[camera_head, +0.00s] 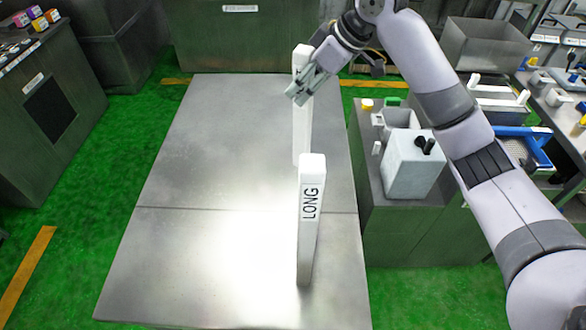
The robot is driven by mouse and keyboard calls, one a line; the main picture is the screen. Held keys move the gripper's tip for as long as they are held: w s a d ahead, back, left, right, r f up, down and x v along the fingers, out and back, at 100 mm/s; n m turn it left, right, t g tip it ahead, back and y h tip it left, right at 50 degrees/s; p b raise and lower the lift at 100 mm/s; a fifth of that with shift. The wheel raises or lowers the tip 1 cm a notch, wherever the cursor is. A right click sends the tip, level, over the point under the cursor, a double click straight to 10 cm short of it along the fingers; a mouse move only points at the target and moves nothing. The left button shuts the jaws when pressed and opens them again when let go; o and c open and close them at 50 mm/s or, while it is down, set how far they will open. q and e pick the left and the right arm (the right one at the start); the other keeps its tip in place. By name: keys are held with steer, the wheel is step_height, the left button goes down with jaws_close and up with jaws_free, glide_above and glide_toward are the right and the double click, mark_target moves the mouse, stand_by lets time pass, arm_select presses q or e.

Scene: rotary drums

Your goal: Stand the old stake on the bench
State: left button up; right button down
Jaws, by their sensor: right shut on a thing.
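Two tall white stakes show over the metal bench (190,150). The nearer stake (311,225) bears the word LONG and stands upright near the bench's front right. The farther stake (302,130) is upright, with no label that I can see. My right gripper (303,88) is shut on its upper part. The foot of the farther stake is close behind the nearer stake's top in the picture, and I cannot tell whether it touches the bench. I cannot tell which stake is the old one. My left gripper is not in view.
A green cabinet with a grey box (412,170) stands right of the bench. A dark cabinet (50,115) is at the left, with green floor between. The left and middle of the bench are clear. My right arm crosses the right side of the view.

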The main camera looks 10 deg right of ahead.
steer(key=p, duration=0.2)
glide_above(309, 146)
step_height(309, 146, down, 7)
steer(key=shift+s+r, duration=0.1)
steer(key=shift+s, duration=0.05)
steer(key=f, duration=0.4)
steer(key=shift+w+a+p, duration=0.2)
steer(key=shift+a+p, duration=0.15)
step_height(309, 146, down, 2)
steer(key=shift+a+f, duration=0.1)
steer(key=shift+f, duration=0.25)
step_height(309, 146, down, 3)
steer(key=shift+f+p, duration=0.2)
steer(key=shift+p, duration=0.55)
steer(key=shift+f, duration=0.3)
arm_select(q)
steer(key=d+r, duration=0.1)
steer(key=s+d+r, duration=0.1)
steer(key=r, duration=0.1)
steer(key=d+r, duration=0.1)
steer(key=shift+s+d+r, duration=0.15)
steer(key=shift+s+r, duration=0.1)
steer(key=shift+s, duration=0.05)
arm_select(e)
steer(key=shift+f, duration=0.15)
